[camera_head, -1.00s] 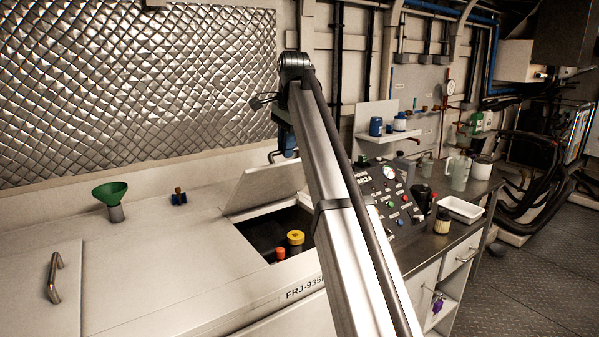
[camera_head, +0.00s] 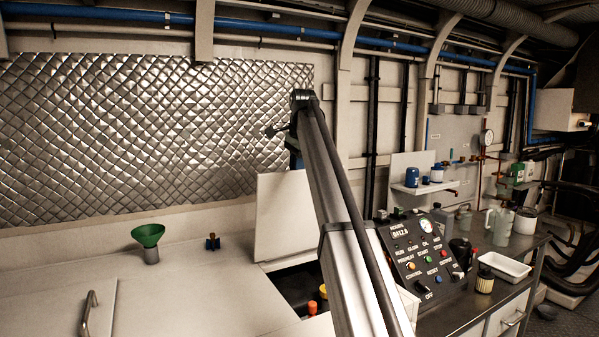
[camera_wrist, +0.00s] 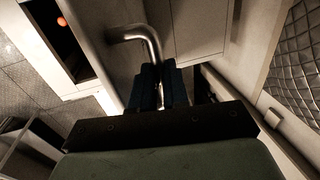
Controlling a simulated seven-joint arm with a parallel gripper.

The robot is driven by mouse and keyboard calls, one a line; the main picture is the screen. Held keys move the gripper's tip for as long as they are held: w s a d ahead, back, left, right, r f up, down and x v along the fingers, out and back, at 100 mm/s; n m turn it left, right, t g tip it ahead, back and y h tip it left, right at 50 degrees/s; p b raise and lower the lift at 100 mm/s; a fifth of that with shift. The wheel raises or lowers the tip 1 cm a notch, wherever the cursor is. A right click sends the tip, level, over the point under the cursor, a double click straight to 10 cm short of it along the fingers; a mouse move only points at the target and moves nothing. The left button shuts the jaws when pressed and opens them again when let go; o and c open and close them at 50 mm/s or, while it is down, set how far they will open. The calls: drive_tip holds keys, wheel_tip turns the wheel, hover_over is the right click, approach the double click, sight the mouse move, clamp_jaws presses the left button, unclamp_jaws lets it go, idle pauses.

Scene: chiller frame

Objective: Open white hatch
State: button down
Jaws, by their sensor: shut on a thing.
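The white hatch (camera_head: 284,218) stands raised, close to upright, at the back of the dark opening (camera_head: 297,285) in the white counter. In the wrist view the hatch's pale panel (camera_wrist: 188,28) fills the upper middle. Its bent metal handle (camera_wrist: 137,34) runs down between the fingers of my gripper (camera_wrist: 160,84), which are shut on it. In the head view my arm covers part of the hatch and opening, and my fingers and the handle cannot be made out there.
A second handle (camera_head: 89,312) is at lower left. The control panel (camera_head: 420,254) is right of the opening. Quilted metal (camera_head: 150,130) covers the wall behind.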

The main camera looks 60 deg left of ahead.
drive_tip(key=shift+f, duration=0.45)
drive_tip(key=c, duration=1.5)
unclamp_jaws()
drive_tip(key=o, duration=0.4)
drive_tip(key=shift+r, duration=0.2)
